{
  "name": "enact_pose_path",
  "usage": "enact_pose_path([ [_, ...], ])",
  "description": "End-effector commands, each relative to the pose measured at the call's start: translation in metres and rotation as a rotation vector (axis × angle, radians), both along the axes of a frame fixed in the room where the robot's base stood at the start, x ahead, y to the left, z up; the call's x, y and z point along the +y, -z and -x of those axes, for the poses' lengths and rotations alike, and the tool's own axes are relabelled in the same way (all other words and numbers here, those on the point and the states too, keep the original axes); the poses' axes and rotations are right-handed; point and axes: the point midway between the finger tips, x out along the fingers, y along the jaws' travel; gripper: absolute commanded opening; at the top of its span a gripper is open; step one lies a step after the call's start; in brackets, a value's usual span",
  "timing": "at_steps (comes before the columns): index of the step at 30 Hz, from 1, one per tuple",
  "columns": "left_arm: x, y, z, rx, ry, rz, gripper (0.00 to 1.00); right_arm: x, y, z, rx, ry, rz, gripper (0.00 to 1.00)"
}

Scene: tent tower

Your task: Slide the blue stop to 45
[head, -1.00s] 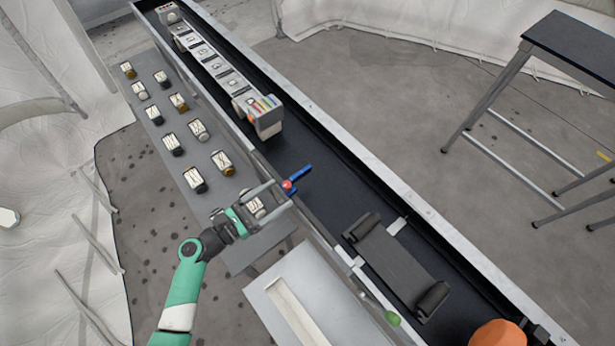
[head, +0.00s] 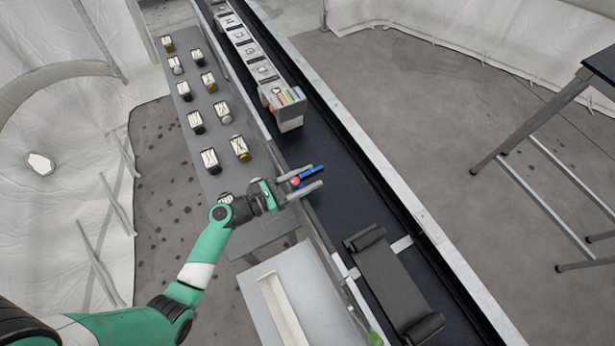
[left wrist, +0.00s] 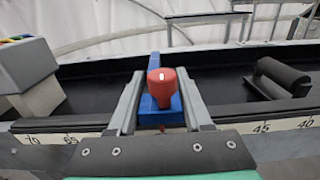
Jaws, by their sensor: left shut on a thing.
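The blue stop (head: 313,169) reaches over the dark belt channel from its near rail, with a red knob (head: 295,182) at its near end. In the left wrist view the blue stop (left wrist: 155,62) and the red knob (left wrist: 161,88) stand between my fingers. My left gripper (head: 316,178) is shut on the stop, one finger on each side; it also shows in the left wrist view (left wrist: 161,100). The scale (left wrist: 262,128) on the rail reads 70 and 65 to the left and 45 and 40 to the right; my gripper hides the marks between. My right gripper is not in view.
A grey block with coloured strips (head: 288,115) stands farther up the channel. A dark padded cradle (head: 390,285) lies down the channel, with bare belt (head: 345,210) between it and the stop. Several jars stand on the grey side table (head: 218,130). A white panel (head: 310,300) lies nearer.

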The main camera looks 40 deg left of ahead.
Motion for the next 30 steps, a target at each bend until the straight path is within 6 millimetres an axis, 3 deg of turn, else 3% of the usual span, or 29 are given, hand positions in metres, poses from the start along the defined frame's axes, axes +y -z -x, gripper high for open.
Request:
enact_pose_path([
  [1,0.0,0.0001,0.0001,0.0,0.0,0.0,0.17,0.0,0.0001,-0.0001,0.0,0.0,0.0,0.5],
  [4,0.0,0.0001,0.0001,0.0,0.0,0.0,0.0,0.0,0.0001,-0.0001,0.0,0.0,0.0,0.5],
  [30,-0.0001,0.0004,0.0001,0.001,0.0,0.0,0.0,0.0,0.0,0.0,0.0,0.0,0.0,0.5],
])
